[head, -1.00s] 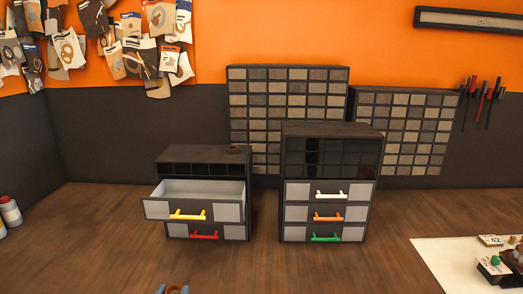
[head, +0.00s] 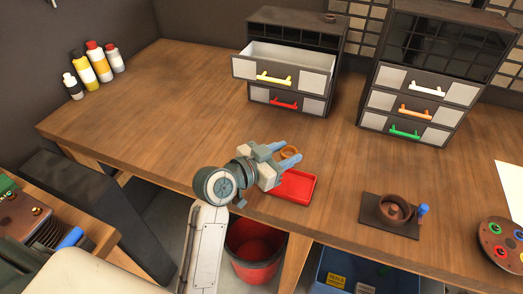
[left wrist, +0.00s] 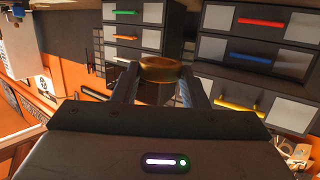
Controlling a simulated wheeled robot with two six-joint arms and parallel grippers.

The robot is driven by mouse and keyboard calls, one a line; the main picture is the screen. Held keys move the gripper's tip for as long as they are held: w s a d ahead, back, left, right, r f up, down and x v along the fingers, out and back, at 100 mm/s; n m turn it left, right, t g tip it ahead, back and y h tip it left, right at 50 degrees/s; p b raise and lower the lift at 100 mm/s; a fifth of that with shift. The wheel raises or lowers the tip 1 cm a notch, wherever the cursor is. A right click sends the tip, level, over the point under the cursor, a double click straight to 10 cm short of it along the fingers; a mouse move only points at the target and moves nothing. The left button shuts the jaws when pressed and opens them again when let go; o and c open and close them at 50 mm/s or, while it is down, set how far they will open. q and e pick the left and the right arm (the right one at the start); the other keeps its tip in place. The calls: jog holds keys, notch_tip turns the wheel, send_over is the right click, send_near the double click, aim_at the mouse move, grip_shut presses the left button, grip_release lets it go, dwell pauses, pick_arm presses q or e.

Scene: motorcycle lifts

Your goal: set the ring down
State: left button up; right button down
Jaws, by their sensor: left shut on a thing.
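A small brass-orange ring (head: 290,152) is held between the blue fingertips of my left gripper (head: 282,157) in the head view. The ring also shows in the left wrist view (left wrist: 160,68), spanning the two fingers of my left gripper (left wrist: 160,88). The gripper is shut on it, above the front part of the wooden table. A shallow red tray (head: 300,190) lies at the table's front edge, just below and beside the gripper; the gripper partly covers its left side. My right gripper is not in view.
A drawer cabinet (head: 318,107) with its yellow-handled drawer (head: 262,68) open stands behind. A second cabinet (head: 447,63) is to its right. A dark mat (head: 375,224) with a brown round bowl (head: 393,209) lies at right. Bottles (head: 98,61) stand far left. The table's left middle is clear.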

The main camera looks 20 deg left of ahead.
pick_arm(q)
jog(key=d+m+g+h, duration=0.2)
jog(key=m+g, duration=0.1)
jog(key=g, duration=0.1)
jog(key=d+m+g+h, duration=0.2)
jog(key=m+g+h, duration=0.1)
jog(key=m+g, duration=0.1)
jog(key=w+d+m+g+h, duration=0.1)
jog(key=m+g+h, duration=0.1)
jog(key=m+g, duration=0.1)
jog(key=shift+w+d+m+g, duration=0.1)
jog(key=shift+d+m+g, duration=0.3)
jog(key=shift+g, duration=0.2)
